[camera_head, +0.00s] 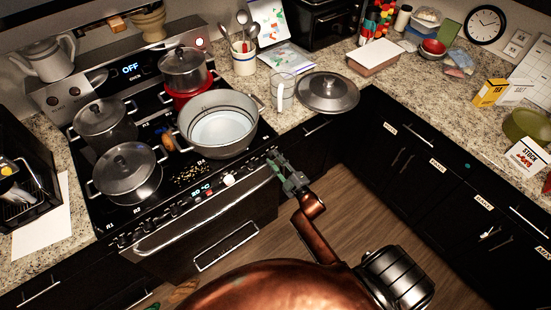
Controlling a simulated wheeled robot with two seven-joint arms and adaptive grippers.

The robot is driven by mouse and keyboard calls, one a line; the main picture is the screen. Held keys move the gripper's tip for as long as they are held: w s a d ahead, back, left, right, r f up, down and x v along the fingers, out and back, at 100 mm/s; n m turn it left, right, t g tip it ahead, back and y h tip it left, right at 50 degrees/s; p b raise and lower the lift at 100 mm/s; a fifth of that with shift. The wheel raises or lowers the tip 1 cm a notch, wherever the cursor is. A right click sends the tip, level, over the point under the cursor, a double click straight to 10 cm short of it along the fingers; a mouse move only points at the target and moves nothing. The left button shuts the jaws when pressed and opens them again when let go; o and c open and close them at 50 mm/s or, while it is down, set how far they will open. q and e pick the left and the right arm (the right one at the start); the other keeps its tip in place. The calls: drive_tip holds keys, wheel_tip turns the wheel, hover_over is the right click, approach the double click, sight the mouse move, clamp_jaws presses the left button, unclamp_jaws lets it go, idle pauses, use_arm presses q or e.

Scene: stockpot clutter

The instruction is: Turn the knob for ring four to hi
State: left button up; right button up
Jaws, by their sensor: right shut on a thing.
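The stove's front control panel (190,198) runs along its near edge, with a small lit display and several knobs. I cannot read that knob's setting. The cooktop has small ring labels; R4 (201,160) is near the large open pot (218,125) at the front right. My left gripper is not in view.
Lidded pots (128,168) crowd the left of the cooktop, and another lidded pot (184,70) stands at the back. A lidded pan (328,92) is on the counter right of the stove.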

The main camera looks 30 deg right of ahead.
drive_tip(key=m+p, duration=0.2)
drive_tip(key=m, duration=0.2)
drive_tip(key=shift+m+p, duration=0.3)
drive_tip(key=shift+m, duration=0.1)
idle(0.4)
drive_tip(key=o, duration=1.1)
drive_tip(key=shift+o, duration=0.2)
drive_tip(key=s, duration=1.2)
drive_tip(key=shift+d+f, duration=0.2)
drive_tip(key=shift+f, duration=0.05)
